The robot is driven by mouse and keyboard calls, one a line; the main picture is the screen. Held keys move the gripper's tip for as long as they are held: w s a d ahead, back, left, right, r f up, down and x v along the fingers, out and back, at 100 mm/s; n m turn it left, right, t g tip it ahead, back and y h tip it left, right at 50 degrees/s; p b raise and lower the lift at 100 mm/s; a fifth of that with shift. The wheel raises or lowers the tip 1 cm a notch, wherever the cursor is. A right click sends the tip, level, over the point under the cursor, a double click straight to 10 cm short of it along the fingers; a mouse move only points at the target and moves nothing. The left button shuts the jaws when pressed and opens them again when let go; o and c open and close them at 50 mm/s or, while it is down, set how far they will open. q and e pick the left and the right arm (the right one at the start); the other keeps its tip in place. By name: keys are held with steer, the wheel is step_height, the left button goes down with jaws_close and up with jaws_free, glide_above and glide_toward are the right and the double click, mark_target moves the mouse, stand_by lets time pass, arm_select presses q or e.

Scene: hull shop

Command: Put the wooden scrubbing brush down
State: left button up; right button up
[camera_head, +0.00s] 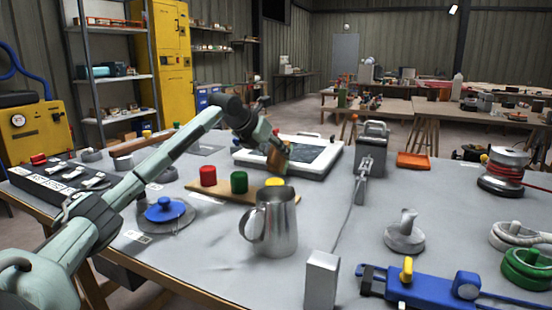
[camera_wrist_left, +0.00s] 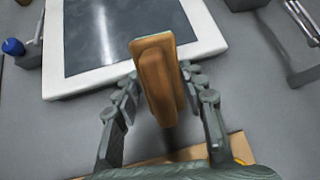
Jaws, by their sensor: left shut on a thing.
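The wooden scrubbing brush (camera_wrist_left: 158,78) is an orange-brown block held upright between the fingers of my left gripper (camera_wrist_left: 165,100) in the left wrist view. In the head view the brush (camera_head: 277,158) hangs below my left gripper (camera_head: 270,145), in front of the white-framed dark panel. The left gripper is shut on it. From these views I cannot tell exactly how high the brush is above the table. My right gripper is in neither view.
The white-framed panel (camera_head: 318,158) lies behind the brush. A wooden board (camera_head: 222,194) with red, green and yellow knobs and a metal pitcher (camera_head: 274,228) stand nearer. A grey device (camera_head: 371,150) and orange tray (camera_head: 413,160) are to the right.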

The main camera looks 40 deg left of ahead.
arm_select(q)
steer(key=shift+f, duration=0.65)
steer(key=shift+f, duration=0.2)
steer(key=o, duration=1.1)
steer(key=shift+r, duration=0.1)
